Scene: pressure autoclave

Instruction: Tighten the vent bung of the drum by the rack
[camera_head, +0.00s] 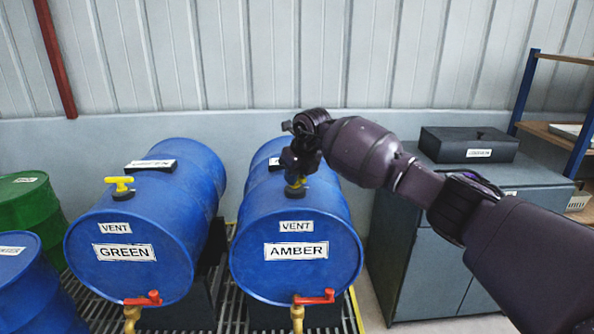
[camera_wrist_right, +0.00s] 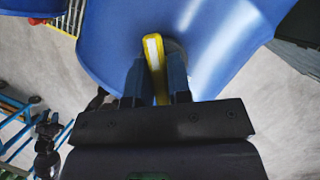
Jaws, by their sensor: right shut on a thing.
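The blue AMBER drum (camera_head: 262,276) lies on its side, the nearer of the two labelled blue drums to the rack (camera_head: 523,85) at the right. Its yellow vent bung (camera_head: 297,184) sits on top above the VENT label, mostly hidden by my right gripper (camera_head: 296,168). In the right wrist view the bung's yellow handle (camera_wrist_right: 154,55) stands between the two fingers of the right gripper (camera_wrist_right: 155,80), which is shut on it. The blue drum wall (camera_wrist_right: 115,45) is just beyond. My left gripper does not show.
The blue GREEN drum (camera_head: 90,265), with its own yellow vent bung (camera_head: 120,184), lies to the left. Red-handled taps (camera_head: 316,298) stick out at the drum fronts. A grey cabinet (camera_head: 420,260) with a black box (camera_head: 468,145) stands right, under my right arm.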

